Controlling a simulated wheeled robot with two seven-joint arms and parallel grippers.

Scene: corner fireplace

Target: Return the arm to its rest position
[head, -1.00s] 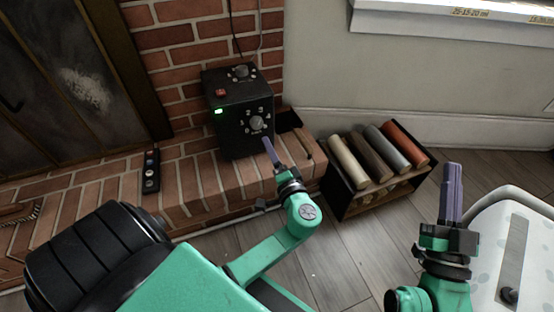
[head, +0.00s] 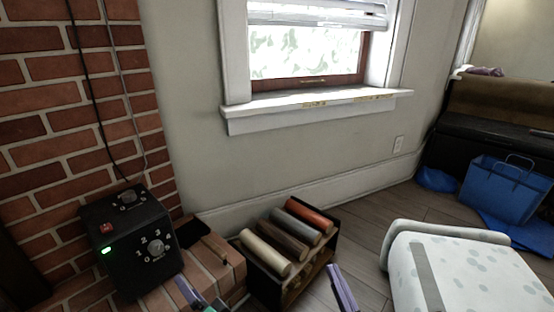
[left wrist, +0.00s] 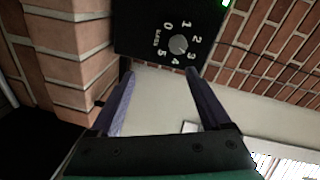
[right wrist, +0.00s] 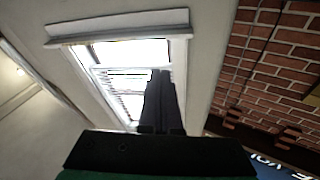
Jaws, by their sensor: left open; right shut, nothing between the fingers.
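My left gripper (head: 190,296) is at the bottom edge of the head view, in front of the black control box (head: 130,240) on the brick ledge. In the left wrist view my left gripper (left wrist: 160,88) has its fingers wide apart with nothing between them, and the box's numbered dial (left wrist: 178,44) lies beyond them. My right gripper (head: 340,288) is low in the middle of the head view, right of the log holder. In the right wrist view the right gripper's fingers (right wrist: 160,85) are together and empty. Most of both arms is out of the head view.
The log holder (head: 262,284) with several coloured rolls stands beside the brick ledge (head: 226,270). A white speckled padded seat (head: 470,275) is at lower right. A blue bag (head: 500,190) lies farther back. The window sill (head: 310,108) is above. Some wooden floor (head: 365,240) is clear.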

